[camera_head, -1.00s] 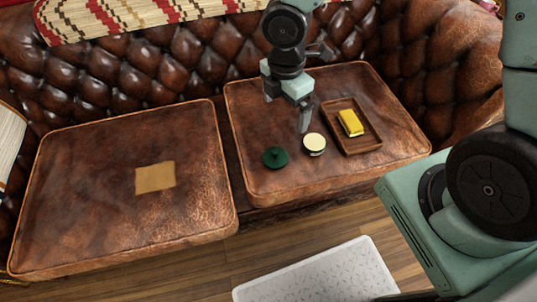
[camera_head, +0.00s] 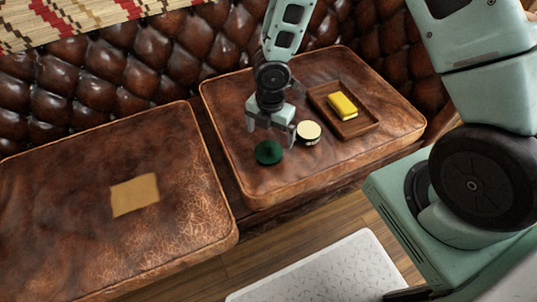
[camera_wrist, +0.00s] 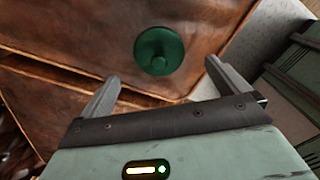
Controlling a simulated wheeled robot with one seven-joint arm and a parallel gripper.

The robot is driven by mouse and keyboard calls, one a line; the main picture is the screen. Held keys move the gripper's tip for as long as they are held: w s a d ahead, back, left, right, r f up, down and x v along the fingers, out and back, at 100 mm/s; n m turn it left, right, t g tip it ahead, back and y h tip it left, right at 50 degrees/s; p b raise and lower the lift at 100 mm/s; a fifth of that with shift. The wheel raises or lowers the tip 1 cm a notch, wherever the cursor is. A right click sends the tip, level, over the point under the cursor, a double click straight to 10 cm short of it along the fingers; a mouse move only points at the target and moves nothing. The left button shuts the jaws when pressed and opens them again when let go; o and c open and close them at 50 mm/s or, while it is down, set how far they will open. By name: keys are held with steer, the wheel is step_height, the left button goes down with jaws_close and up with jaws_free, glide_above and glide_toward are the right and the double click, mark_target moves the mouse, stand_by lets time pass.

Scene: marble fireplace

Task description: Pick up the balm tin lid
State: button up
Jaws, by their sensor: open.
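The balm tin lid (camera_head: 269,153) is a dark green disc with a small knob on top, lying on the right leather cushion near its left edge. It also shows in the wrist view (camera_wrist: 159,51), ahead of and between my two fingers. My gripper (camera_head: 271,138) is open and empty, just behind and above the lid. In the wrist view my gripper (camera_wrist: 161,72) has its fingers spread wider than the lid; I see no contact. The round tin (camera_head: 308,132), with a pale cream top, stands just right of the gripper's right finger.
A brown wooden tray (camera_head: 367,124) holding a yellow block (camera_head: 343,106) lies right of the tin. A tan square patch (camera_head: 135,194) lies on the left cushion (camera_head: 70,225). The tufted sofa back (camera_head: 130,65) rises behind. The right cushion's front part is clear.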

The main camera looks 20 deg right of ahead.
mark_target(269, 144)
steer(key=shift+w+a+f+b, duration=0.1)
steer(key=shift+f+b, duration=0.7)
steer(key=shift+f, duration=0.8)
steer(key=shift+a+f+b, duration=0.1)
steer(key=shift+f+b, duration=0.7)
steer(key=shift+f, duration=0.8)
steer(key=shift+r, duration=0.1)
steer(key=c, duration=0.9)
